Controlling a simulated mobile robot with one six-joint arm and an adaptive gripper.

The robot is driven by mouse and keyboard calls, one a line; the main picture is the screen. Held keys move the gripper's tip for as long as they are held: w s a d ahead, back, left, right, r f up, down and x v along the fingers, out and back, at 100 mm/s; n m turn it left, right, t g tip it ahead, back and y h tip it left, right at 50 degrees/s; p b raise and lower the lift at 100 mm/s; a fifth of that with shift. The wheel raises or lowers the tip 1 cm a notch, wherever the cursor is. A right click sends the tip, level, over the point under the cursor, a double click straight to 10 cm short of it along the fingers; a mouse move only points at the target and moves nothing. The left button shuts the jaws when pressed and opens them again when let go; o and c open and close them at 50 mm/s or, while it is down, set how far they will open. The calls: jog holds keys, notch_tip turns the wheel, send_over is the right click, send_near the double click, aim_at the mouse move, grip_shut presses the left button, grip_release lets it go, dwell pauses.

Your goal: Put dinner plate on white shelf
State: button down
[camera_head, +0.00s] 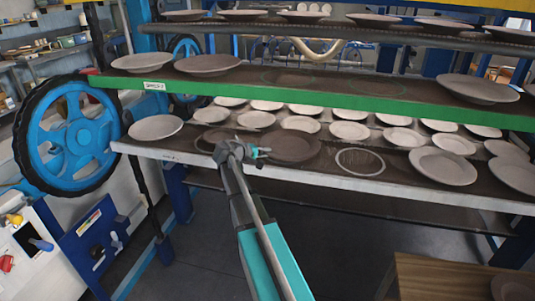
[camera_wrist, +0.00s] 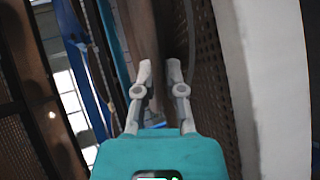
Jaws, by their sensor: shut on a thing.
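A dark brown dinner plate (camera_head: 296,147) lies flat at or just above the white shelf (camera_head: 300,174), near its front edge. My gripper (camera_head: 265,152) reaches over that edge from the front and is shut on the plate's left rim. I cannot tell whether the plate touches the shelf. In the wrist view, my gripper (camera_wrist: 159,72) has its two fingers close together, with a brownish edge between and beyond the tips. The white shelf's front edge (camera_wrist: 268,80) runs along the right side there.
Pale plates stand in rows behind, with larger ones at the right (camera_head: 443,166) and left (camera_head: 155,128). An empty ring mark (camera_head: 360,162) lies right of the brown plate. A green-edged shelf (camera_head: 300,100) hangs close above. A blue wheel (camera_head: 70,137) stands left; a wooden crate (camera_head: 430,275) sits lower right.

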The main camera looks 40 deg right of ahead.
jog(key=shift+f, duration=0.1)
jog(key=c, duration=0.7)
grip_release()
jog(key=shift+c, duration=0.2)
jog(key=shift+r, duration=0.2)
jog(key=p+v, duration=0.4)
jog(key=v, duration=0.8)
jog(key=shift+f, duration=0.15)
